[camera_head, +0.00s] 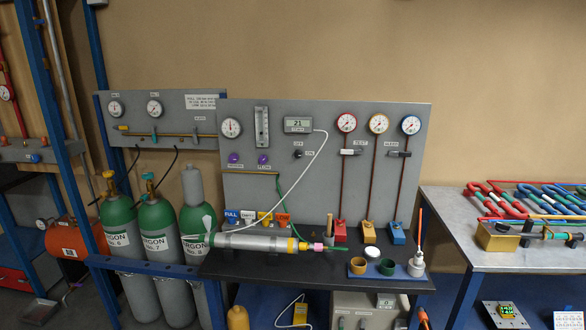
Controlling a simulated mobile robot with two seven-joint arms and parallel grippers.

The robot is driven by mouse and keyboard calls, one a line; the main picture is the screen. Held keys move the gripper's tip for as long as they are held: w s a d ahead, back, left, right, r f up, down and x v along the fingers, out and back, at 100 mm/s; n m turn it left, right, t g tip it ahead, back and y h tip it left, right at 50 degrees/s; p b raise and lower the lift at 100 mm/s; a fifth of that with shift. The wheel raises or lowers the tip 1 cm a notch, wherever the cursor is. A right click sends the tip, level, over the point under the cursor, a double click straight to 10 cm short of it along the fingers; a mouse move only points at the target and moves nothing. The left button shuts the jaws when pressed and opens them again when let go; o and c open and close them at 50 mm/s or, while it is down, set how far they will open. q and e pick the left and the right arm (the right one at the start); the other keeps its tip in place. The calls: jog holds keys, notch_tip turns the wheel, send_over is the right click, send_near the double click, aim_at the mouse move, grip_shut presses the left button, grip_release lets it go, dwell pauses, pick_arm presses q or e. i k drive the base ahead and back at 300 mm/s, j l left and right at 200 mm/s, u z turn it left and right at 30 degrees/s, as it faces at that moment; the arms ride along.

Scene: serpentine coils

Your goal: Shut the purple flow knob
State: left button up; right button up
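Two purple knobs sit on the upright grey panel (380,119) at the back of the bench. The right purple knob (263,158) is below the glass flow tube (262,127), and its small label appears to read FLOW. The left purple knob (234,158) is below a round gauge (230,127); its label is too small to read surely. I cannot tell from this distance how far either knob is turned. Neither of my grippers shows in the head view, and nothing touches the knobs.
A grey cylinder (250,242) lies across the dark bench (315,272) below the panel. A white hose (306,167) hangs from the display (298,124). Green argon bottles (157,219) stand left, behind a blue rail. Cups and coloured blocks (369,232) occupy the bench's right side.

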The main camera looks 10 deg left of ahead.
aim_at(262, 159)
jog(key=i+j+u, duration=0.1)
jog(key=j, duration=0.25)
jog(key=i+j, duration=0.15)
jog(key=j, duration=0.2)
jog(key=i+j+u, duration=0.15)
jog(key=j, duration=0.25)
jog(key=i+j+u, duration=0.1)
jog(key=j, duration=0.2)
jog(key=i+j, duration=0.2)
jog(key=j, duration=0.15)
jog(key=u, duration=0.05)
